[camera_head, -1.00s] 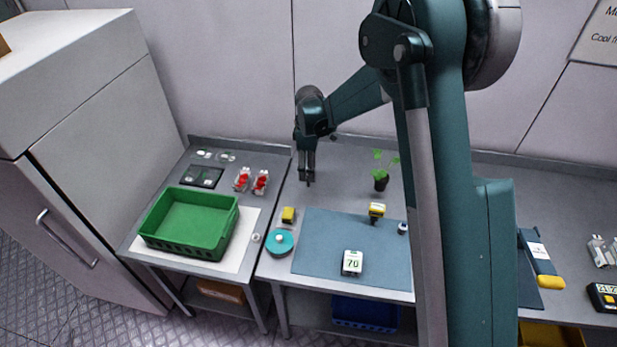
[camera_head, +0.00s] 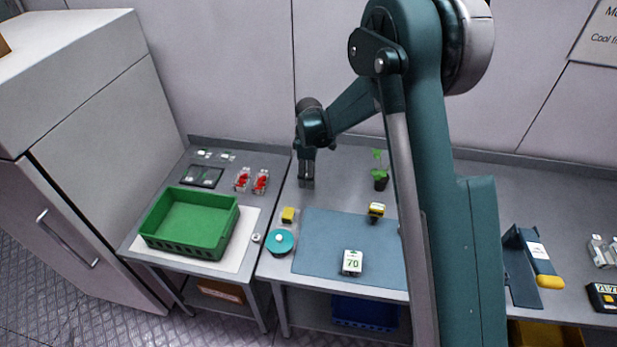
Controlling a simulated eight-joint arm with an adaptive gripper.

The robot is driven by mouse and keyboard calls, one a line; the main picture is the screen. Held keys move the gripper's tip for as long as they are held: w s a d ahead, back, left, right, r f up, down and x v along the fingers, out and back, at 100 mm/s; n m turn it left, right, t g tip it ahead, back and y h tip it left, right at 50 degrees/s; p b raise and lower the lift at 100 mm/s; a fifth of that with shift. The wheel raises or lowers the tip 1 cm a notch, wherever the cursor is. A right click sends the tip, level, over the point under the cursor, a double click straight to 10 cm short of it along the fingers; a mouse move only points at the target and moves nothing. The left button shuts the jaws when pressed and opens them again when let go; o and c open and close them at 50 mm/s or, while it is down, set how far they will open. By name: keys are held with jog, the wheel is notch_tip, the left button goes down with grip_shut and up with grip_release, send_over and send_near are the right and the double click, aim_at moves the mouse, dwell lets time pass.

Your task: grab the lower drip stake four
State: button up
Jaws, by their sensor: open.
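I cannot pick out a drip stake with certainty in the head view; any small stakes are too small to tell or hidden behind my arm. My gripper (camera_head: 306,184) points down over the back left part of the middle table, near its left edge. It is open, and nothing shows between its fingers. A small potted green plant (camera_head: 380,178) stands upright on the table to the right of my gripper, clear of it.
A blue mat (camera_head: 330,238) bears a white block marked 70 (camera_head: 352,262). A yellow block (camera_head: 288,215) and teal disc (camera_head: 281,242) lie left of the mat.

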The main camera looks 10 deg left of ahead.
jog(key=shift+c, duration=0.7)
jog(key=c, duration=0.7)
jog(key=shift+o, duration=0.2)
jog(key=shift+r, duration=5.05)
